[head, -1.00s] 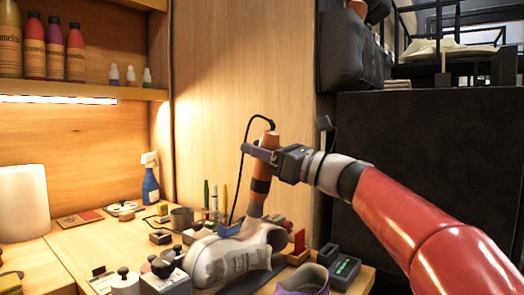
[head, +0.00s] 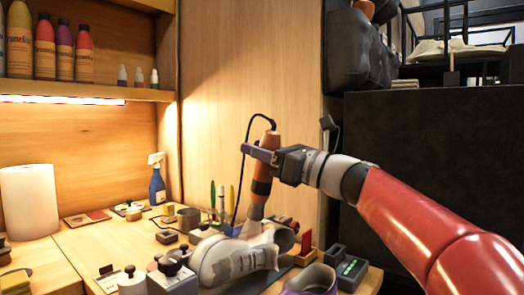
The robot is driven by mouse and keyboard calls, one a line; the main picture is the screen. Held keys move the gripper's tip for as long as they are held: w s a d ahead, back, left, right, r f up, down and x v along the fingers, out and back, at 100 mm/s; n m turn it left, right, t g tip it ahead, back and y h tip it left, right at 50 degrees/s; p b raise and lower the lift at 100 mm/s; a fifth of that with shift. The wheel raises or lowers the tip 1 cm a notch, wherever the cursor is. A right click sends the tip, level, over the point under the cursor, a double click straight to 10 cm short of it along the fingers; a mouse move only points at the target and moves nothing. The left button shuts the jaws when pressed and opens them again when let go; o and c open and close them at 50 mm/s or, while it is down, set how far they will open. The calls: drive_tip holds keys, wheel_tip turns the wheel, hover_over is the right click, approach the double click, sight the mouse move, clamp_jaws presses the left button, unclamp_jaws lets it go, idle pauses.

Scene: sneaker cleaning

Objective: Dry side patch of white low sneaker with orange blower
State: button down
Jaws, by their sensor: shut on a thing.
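The orange blower (head: 262,186) is held upright in my gripper (head: 262,154), which is shut around its upper body. A black cord loops from its top and hangs down on its left. The blower's lower end points down at the white low sneaker (head: 228,262), close above its opening side; I cannot tell whether they touch. The sneaker lies on the bench with its toe to the left, and its side has a greyish tone. The side patch itself cannot be made out clearly.
A purple shoe (head: 312,281) is at the front right, near a dark device with a green display (head: 350,268). Small knobbed blocks (head: 171,272) crowd the front left. A blue spray bottle (head: 157,184), paper roll (head: 29,202) and upright pens (head: 221,204) stand behind.

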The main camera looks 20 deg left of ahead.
drive_tip(key=shift+w+d+r+p, duration=0.1)
drive_tip(key=shift+w+d+p, duration=0.15)
drive_tip(key=shift+w+p, duration=0.3)
drive_tip(key=shift+w+d+f+p, duration=0.1)
drive_tip(key=shift+w+d+p, duration=0.25)
drive_tip(key=shift+w, duration=0.35)
drive_tip(key=shift+w+d+r+p, duration=0.1)
drive_tip(key=shift+w+d+p, duration=0.05)
drive_tip(key=shift+w+p, duration=0.4)
idle(0.4)
wheel_tip(320, 180, up, 7)
idle(0.7)
drive_tip(key=shift+w+a, duration=0.1)
idle(0.8)
